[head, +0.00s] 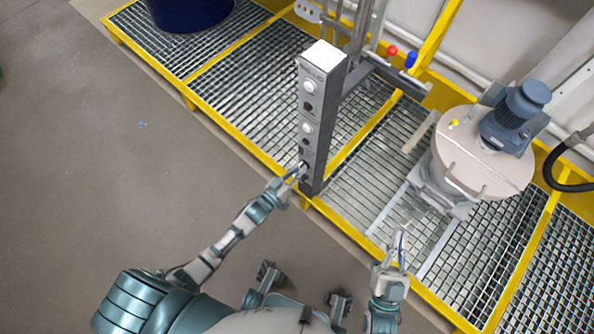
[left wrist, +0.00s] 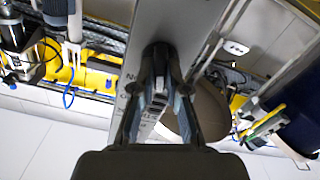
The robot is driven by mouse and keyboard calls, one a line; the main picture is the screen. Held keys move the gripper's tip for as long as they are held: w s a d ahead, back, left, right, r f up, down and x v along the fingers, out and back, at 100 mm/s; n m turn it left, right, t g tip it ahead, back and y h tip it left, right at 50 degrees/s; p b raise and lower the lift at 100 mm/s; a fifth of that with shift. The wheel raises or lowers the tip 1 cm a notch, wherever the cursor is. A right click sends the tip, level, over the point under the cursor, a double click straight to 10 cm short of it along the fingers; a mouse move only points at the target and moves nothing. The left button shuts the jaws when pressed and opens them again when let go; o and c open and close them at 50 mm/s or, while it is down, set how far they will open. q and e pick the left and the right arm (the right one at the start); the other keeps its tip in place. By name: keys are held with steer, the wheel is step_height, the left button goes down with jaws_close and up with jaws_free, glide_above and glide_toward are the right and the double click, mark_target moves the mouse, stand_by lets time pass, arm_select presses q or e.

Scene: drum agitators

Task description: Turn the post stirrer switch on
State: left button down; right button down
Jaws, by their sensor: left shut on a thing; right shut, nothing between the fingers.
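A tall grey control post (head: 318,110) with a white top stands on the yellow-framed grating, with several round knobs down its front face. My left gripper (head: 297,170) is at the lowest part of that face. In the left wrist view the left gripper (left wrist: 158,105) is shut on a dark switch knob (left wrist: 157,55) on the post's panel (left wrist: 187,22); the fingers cover most of the knob, so its turned position is hard to tell. My right gripper (head: 400,240) is shut and empty above the grating, right of the post.
A drum agitator with a round pale lid (head: 483,160) and a blue-grey motor (head: 520,115) stands at the right. A dark blue drum (head: 190,12) is at the top left. A yellow rail (head: 215,130) edges the grating. Grey floor (head: 90,170) at the left is clear.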

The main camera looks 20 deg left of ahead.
arm_select(q)
steer(key=shift+s+f+m+p, duration=0.15)
steer(key=shift+m+p, duration=0.4)
steer(key=shift+m, duration=2.3)
steer(key=shift+f+m+p, duration=0.25)
steer(key=shift+m+p, duration=0.3)
steer(key=shift+m, duration=2.3)
arm_select(e)
steer(key=shift+w+a+f+n+g+h, duration=0.1)
steer(key=shift+w+f+g, duration=0.25)
steer(key=shift+f+g, duration=0.5)
steer(key=shift+w+d+f+n+g+h, duration=0.1)
steer(key=shift+w+f+g, duration=0.25)
steer(key=shift+f+g, duration=0.5)
steer(key=shift+w+a+f+n+g+h, duration=0.1)
steer(key=shift+w+f+g, duration=0.25)
steer(key=shift+f+g, duration=0.45)
steer(key=shift+f, duration=0.1)
arm_select(q)
steer(key=c, duration=1.4)
jaws_free()
steer(key=shift+o, duration=1.1)
steer(key=shift+d, duration=0.1)
steer(key=shift+r, duration=0.1)
arm_select(e)
steer(key=shift+w, duration=0.15)
steer(key=shift+f, duration=0.1)
